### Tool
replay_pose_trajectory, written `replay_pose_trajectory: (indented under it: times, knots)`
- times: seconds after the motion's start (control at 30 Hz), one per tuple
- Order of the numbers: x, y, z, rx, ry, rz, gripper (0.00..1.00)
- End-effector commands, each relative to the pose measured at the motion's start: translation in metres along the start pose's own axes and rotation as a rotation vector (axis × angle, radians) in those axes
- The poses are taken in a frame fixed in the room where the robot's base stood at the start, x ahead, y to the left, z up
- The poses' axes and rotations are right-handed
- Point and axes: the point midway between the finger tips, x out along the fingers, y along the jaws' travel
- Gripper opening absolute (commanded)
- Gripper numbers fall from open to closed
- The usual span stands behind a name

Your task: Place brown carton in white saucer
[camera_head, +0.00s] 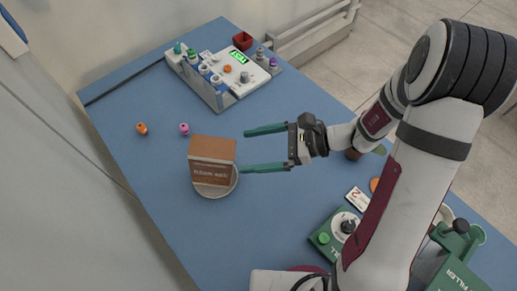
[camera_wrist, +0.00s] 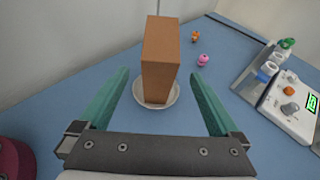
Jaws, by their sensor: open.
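The brown carton (camera_head: 211,160) stands upright on the white saucer (camera_head: 217,192) on the blue table. In the wrist view the carton (camera_wrist: 160,60) rises from the saucer (camera_wrist: 172,98), whose rim shows around its base. My gripper (camera_head: 243,151) is open and empty, just right of the carton in the head view, with its green fingers pointing toward it. In the wrist view my gripper (camera_wrist: 158,85) has its fingers spread on either side of the carton's base, apart from it. The saucer's far side is hidden behind the carton.
An orange figure (camera_head: 142,128) and a pink figure (camera_head: 184,128) stand behind the carton. A grey rack with bottles and a device (camera_head: 222,77) is at the back, beside a red pot (camera_head: 242,40). A green device (camera_head: 336,234) is at the front right. The table left of the saucer is clear.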

Motion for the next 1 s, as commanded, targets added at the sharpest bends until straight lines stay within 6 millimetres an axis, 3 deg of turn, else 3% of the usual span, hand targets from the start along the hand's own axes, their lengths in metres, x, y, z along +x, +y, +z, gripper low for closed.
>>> replay_pose_trajectory:
  times: [0.17,0.23,0.27,0.4,0.5,0.6,0.73,1.0]
  knots:
    - [-0.003,0.003,0.003,-0.016,0.009,0.012,0.99]
    - [-0.006,0.018,0.016,-0.089,0.052,0.063,0.99]
    - [-0.009,0.028,0.023,-0.141,0.084,0.099,0.99]
    - [-0.036,0.100,0.048,-0.483,0.346,0.327,0.99]
    - [-0.067,0.140,0.045,-0.714,0.573,0.455,0.99]
    - [-0.096,0.160,0.036,-0.877,0.763,0.528,0.99]
    - [-0.115,0.168,0.030,-0.969,0.889,0.564,0.99]
    - [-0.119,0.167,0.030,-0.983,0.903,0.572,1.00]
